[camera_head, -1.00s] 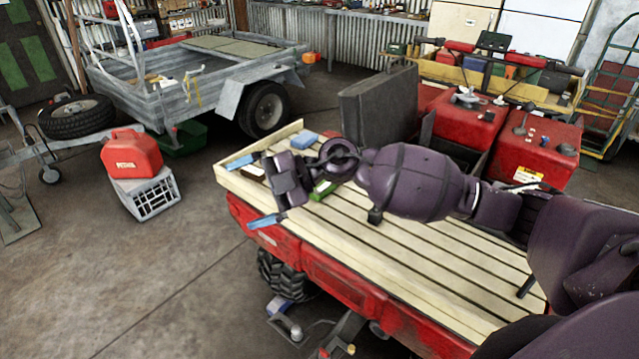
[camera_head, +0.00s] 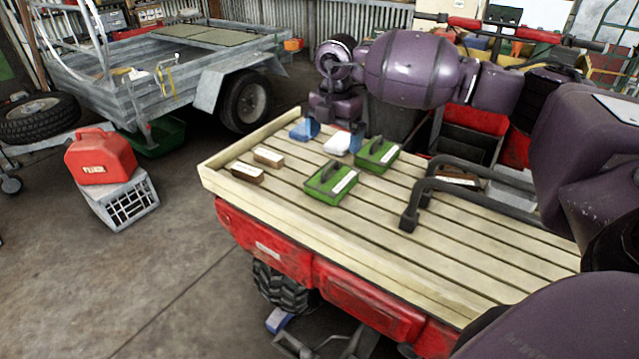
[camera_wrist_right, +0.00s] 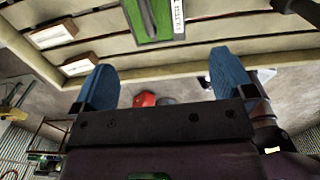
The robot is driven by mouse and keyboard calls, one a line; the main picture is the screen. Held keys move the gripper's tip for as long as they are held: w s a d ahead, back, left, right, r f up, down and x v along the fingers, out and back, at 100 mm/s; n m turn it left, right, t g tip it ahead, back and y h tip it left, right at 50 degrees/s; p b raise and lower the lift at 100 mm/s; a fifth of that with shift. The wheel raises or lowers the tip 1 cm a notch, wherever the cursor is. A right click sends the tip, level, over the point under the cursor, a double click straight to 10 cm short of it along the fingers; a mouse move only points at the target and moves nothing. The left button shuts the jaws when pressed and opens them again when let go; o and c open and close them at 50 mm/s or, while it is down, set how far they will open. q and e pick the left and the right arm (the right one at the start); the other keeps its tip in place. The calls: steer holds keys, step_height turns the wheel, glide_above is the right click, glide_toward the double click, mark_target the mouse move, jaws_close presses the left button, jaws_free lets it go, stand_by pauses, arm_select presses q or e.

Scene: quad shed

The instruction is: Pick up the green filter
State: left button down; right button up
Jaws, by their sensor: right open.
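Two green filters with dark handles and white labels lie on the slatted wooden deck. The nearer green filter (camera_head: 331,184) is at mid-deck, and the farther green filter (camera_head: 377,155) is behind it to the right. My left gripper is not in view.
A black bent bar (camera_head: 470,163) stands on the right part. A red can (camera_head: 100,157) on a grey crate stands on the floor at left.

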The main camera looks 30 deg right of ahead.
mark_target(331, 178)
steer(key=f, duration=0.1)
steer(key=w+f, duration=0.1)
steer(key=shift+w+f, duration=0.1)
steer(key=shift+f, duration=0.25)
steer(key=shift+s+f+b, duration=0.2)
steer(key=shift+f+b, duration=0.1)
steer(key=shift+f, duration=0.15)
step_height(331, 178, down, 4)
steer(key=shift+f, duration=0.25)
steer(key=f, duration=0.2)
steer(key=f+b, duration=0.1)
steer(key=f, duration=0.1)
steer(key=shift+w+d, duration=0.25)
steer(key=shift+f, duration=0.5)
steer(key=c, duration=0.6)
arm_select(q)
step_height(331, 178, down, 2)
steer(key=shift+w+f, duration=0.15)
arm_select(e)
steer(key=shift+o, duration=0.2)
